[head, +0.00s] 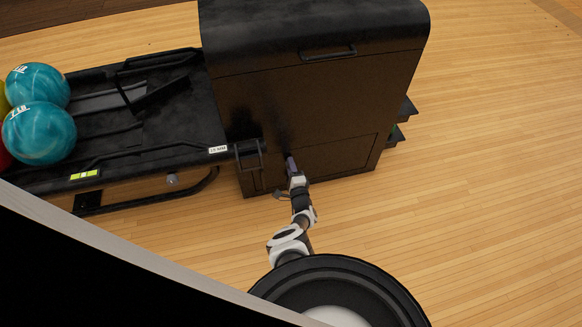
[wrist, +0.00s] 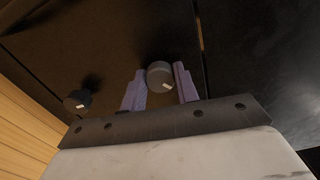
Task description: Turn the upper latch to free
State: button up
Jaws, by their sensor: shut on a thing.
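The upper latch (wrist: 158,73) is a round dark knob with a small white mark, on the dark panel of the ball return machine. In the wrist view my gripper (wrist: 160,80) has its two purple fingers on either side of this knob, shut on it. A second, similar knob, the lower latch (wrist: 76,101), sits to the left, nearer the wood floor, and is not held. In the head view my gripper (head: 291,164) is at the low front of the machine; it hides the upper latch there.
The black machine cabinet (head: 310,105) has a handle (head: 328,54) near its top. A black ball rack (head: 180,115) extends left, with teal balls (head: 39,133) at its far left. A panel seam runs right of the held knob in the wrist view. The wood floor (head: 490,180) at right is clear.

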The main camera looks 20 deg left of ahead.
jog(key=shift+w+m, duration=0.1)
jog(key=shift+m, duration=3.6)
jog(key=o, duration=1)
jog(key=shift+c, duration=0.2)
jog(key=p+v, duration=0.7)
jog(key=v, duration=0.7)
